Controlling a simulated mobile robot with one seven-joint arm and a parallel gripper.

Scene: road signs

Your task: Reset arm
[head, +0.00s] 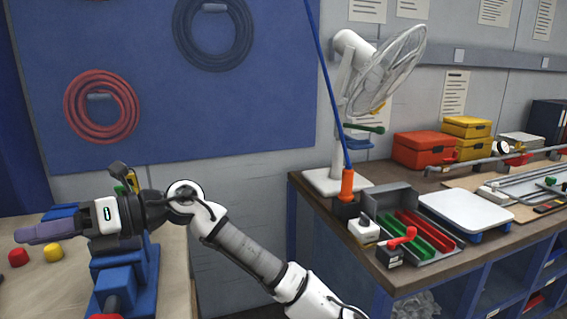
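My white and grey arm (250,256) reaches in from the bottom middle, bends at a raised joint and points left. My gripper (32,233) is at the far left, its greyish fingers pointing left above the left table. The fingers are seen side-on, so I cannot tell whether they are open or shut, and no held object can be made out. A blue vise-like device (122,278) stands below my wrist and is partly covered by it.
A red knob (18,257) and a yellow knob (53,252) are on the left table (174,262), below the fingers. The right bench (402,276) holds a white fan (385,68), a grey tray (390,203) and several boxes. A gap separates the tables.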

